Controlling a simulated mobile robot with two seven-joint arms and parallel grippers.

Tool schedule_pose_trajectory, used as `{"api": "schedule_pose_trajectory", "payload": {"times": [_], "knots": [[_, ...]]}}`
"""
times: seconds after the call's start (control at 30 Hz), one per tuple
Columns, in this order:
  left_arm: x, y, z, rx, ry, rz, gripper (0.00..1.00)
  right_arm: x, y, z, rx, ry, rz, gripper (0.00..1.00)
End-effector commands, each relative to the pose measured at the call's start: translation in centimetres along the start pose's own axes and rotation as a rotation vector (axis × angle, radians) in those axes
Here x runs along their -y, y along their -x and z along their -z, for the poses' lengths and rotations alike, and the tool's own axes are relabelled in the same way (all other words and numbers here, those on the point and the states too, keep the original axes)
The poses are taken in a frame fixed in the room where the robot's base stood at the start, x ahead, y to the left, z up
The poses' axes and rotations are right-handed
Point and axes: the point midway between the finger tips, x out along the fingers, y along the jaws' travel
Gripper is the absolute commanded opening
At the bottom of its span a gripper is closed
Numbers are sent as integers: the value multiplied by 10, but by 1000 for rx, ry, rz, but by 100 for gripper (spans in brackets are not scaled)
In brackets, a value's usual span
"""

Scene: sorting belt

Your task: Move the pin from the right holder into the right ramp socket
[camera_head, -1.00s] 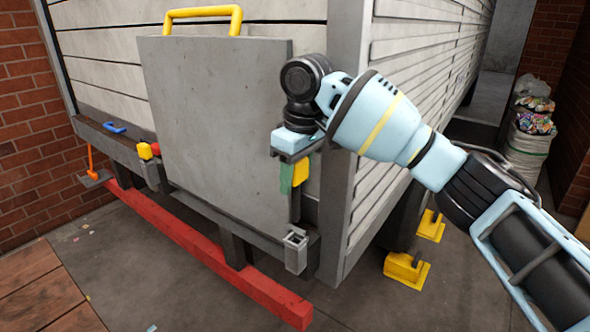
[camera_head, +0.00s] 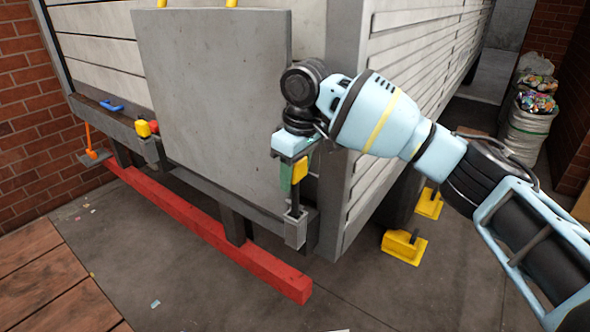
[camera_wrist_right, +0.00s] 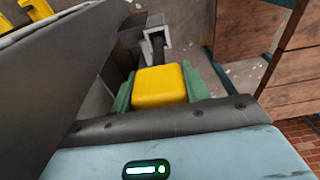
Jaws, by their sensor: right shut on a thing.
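The pin has a yellow block head (camera_head: 300,169) and a dark shaft. My right gripper (camera_head: 292,172), with green fingers, is shut on the head and holds the pin upright. The head also shows between the fingers in the right wrist view (camera_wrist_right: 160,86). The right ramp socket (camera_head: 295,232) is a grey square tube at the ramp's lower right corner. The shaft's lower end is at the socket's mouth in both views; I cannot tell how deep it sits. The socket also shows in the wrist view (camera_wrist_right: 157,31). My left gripper is out of view.
The grey ramp panel (camera_head: 215,100) stands upright left of my gripper. The trailer's corner post (camera_head: 340,150) is close on the right. A red beam (camera_head: 210,230) runs below. A yellow and red piece (camera_head: 146,128) is at the left socket. Yellow wheel chocks (camera_head: 404,246) stand on the floor.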

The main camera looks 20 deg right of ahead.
Motion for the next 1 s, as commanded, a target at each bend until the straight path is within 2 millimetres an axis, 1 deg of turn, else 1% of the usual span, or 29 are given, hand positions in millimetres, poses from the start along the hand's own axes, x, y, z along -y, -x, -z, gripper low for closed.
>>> {"api": "schedule_pose_trajectory", "payload": {"times": [0.77,1.0], "knots": [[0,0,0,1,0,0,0,0,1,-1,-2,0,-1,14],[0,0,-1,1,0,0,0,0,-5,-2,-1,-1,0,14]]}}
